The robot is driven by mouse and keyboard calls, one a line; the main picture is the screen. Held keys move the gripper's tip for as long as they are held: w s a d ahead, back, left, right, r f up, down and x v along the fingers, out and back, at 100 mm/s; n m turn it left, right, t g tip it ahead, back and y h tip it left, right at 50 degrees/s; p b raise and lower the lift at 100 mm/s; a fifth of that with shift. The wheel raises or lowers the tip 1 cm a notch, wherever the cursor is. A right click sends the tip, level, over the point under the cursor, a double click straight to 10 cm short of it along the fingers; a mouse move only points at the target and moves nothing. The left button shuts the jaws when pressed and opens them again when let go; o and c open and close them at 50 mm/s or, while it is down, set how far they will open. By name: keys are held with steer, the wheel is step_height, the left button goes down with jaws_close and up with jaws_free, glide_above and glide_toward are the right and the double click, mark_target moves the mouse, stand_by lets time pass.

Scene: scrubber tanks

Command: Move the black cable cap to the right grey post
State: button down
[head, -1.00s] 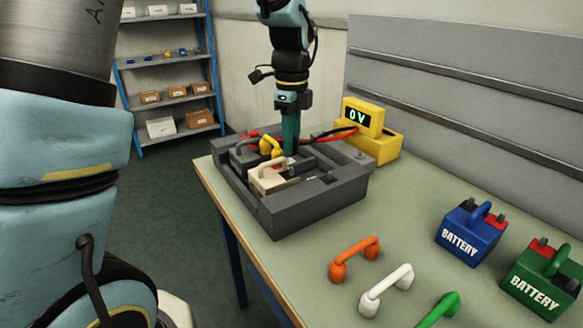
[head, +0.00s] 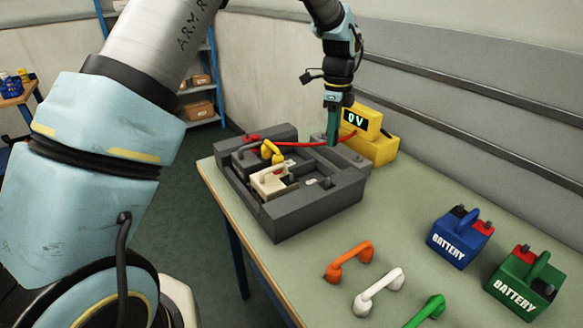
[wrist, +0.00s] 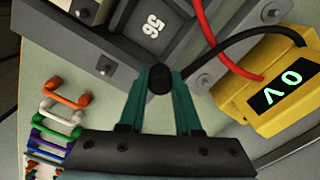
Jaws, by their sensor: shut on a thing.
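My gripper (head: 333,141) is at the back right wall of the dark grey tray (head: 290,225), beside the yellow meter. In the wrist view my fingers (wrist: 160,92) are shut on the black cable cap (wrist: 160,78), with its black cable (wrist: 240,38) running to the meter. The right grey post (head: 357,158) stands on the tray's right wall, apart from the cap. The cap's height above the wall is unclear.
The yellow meter (head: 368,135) reads 0 V. A red cable (head: 300,144) crosses the tray. A cream block (head: 268,184) and yellow handle (head: 271,152) sit in the tray. Orange (head: 350,260) and white (head: 382,290) handles and blue (head: 460,238) and green (head: 525,283) batteries stand to the front right.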

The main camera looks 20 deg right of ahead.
steer(key=w+d+p, duration=0.2)
steer(key=d+p, duration=0.3)
steer(key=d, duration=0.6)
steer(key=shift+w+d, duration=0.2)
steer(key=shift+w, duration=0.2)
steer(key=shift+f, duration=0.15)
steer(key=shift+f+b, duration=1.45)
steer(key=shift+f, duration=2)
steer(key=shift+f+b, duration=0.6)
steer(key=shift+f, duration=0.4)
steer(key=c, duration=0.5)
jaws_free()
steer(key=shift+o, duration=0.2)
